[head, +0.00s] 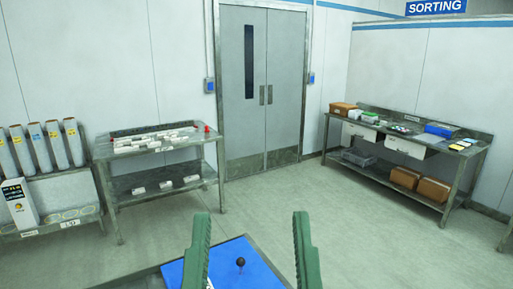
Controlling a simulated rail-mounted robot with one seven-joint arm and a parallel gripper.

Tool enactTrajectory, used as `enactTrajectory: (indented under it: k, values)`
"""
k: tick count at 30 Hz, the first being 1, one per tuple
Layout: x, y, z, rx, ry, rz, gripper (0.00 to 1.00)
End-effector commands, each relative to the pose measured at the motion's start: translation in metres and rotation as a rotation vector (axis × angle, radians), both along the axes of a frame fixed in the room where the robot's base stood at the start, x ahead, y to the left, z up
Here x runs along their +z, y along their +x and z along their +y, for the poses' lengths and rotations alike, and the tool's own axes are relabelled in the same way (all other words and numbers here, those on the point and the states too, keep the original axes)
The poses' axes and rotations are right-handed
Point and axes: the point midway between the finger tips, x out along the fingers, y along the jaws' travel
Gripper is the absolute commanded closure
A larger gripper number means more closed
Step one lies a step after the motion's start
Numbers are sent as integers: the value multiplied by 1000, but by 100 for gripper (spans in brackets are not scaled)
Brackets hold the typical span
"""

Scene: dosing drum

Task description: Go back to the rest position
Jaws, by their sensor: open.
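My gripper (251,218) shows at the bottom middle of the head view as two green fingers, upright in the picture and wide apart. It is open and nothing is held between the fingers. The lower part of the fingers and the rest of my arm are outside the picture.
At left, a rack holds several white tubes (37,147) and a control box (18,204). A two-tier metal table (160,149) stands beside it. Closed double doors (262,90) are at the back. A sorting bench (462,172) with bins stands right. The floor between is clear.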

Motion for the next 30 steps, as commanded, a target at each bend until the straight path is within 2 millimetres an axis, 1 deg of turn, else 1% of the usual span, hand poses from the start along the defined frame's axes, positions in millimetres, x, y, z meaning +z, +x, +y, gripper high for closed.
enactTrajectory:
  k: [1,5,8,9,11,12,15,18,21,22,24,30]
  values:
    - [39,2,-2,1,13,3,41]
    - [87,3,-2,3,20,6,41]
    - [129,4,-2,5,22,8,41]
    - [148,4,-2,6,23,8,41]
    - [179,4,-1,8,24,9,41]
    - [199,4,-1,9,25,9,41]
    - [245,4,-1,12,27,11,41]
    - [276,4,0,14,29,12,41]
    - [292,4,0,15,30,12,41]
    - [294,4,0,15,31,13,41]
    - [295,4,0,15,31,13,41]
    - [292,4,0,15,31,12,41]
